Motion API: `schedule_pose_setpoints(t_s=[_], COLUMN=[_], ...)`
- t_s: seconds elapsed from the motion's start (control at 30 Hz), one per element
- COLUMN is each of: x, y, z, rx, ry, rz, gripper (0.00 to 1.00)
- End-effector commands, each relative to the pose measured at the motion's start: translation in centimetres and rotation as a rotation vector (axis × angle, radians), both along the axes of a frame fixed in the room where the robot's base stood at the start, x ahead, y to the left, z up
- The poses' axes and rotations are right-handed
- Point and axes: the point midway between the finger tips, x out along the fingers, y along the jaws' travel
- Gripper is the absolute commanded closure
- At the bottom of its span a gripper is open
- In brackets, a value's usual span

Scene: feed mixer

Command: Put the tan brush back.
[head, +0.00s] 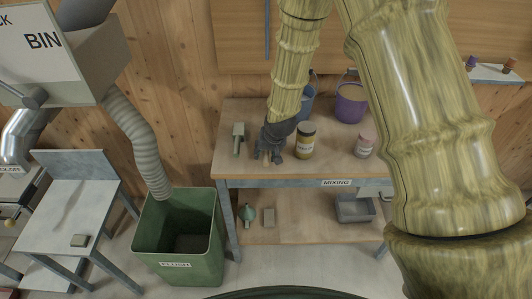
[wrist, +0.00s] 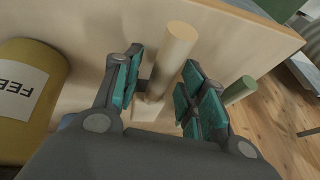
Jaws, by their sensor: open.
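The tan brush shows in the wrist view as a pale tan round handle (wrist: 174,55) with a light block at its lower end. It lies between the two fingers of my gripper (wrist: 162,75), which are open on either side of it with gaps visible. In the head view my gripper (head: 270,154) is low over the left part of the table marked MIXING (head: 300,182); the tan brush is not discernible there, likely hidden by it. A greenish brush (head: 238,138) lies just left of my gripper, its green handle (wrist: 240,90) right of the fingers in the wrist view.
A yellow feed jar (head: 305,140) stands close right of my gripper, also in the wrist view (wrist: 28,90). A pink-lidded jar (head: 364,145) and purple bucket (head: 350,102) are further right. A green bin (head: 180,262) and a pale side table (head: 70,205) stand left.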

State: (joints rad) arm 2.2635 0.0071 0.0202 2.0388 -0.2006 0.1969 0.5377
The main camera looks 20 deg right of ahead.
Motion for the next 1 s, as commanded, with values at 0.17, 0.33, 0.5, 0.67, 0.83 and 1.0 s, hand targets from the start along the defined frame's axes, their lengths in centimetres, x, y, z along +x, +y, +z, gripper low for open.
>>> schedule_pose_setpoints(t_s=[0.17, 0.33, 0.5, 0.67, 0.83, 1.0], x=[-0.7, -1.5, -2.3, -3.0, -3.7, -4.4], y=[-0.1, -0.2, -0.3, -0.5, -0.6, -0.6], z=[1.5, 3.3, 5.1, 6.8, 8.5, 9.7], rx=[0.000, 0.001, 0.001, 0.001, 0.000, 0.000], ry=[-0.001, -0.001, -0.001, -0.001, -0.002, 0.000], rz=[0.001, 0.000, -0.001, -0.001, 0.000, 0.000], gripper=[0.59, 0.59, 0.59, 0.59, 0.59, 0.59])
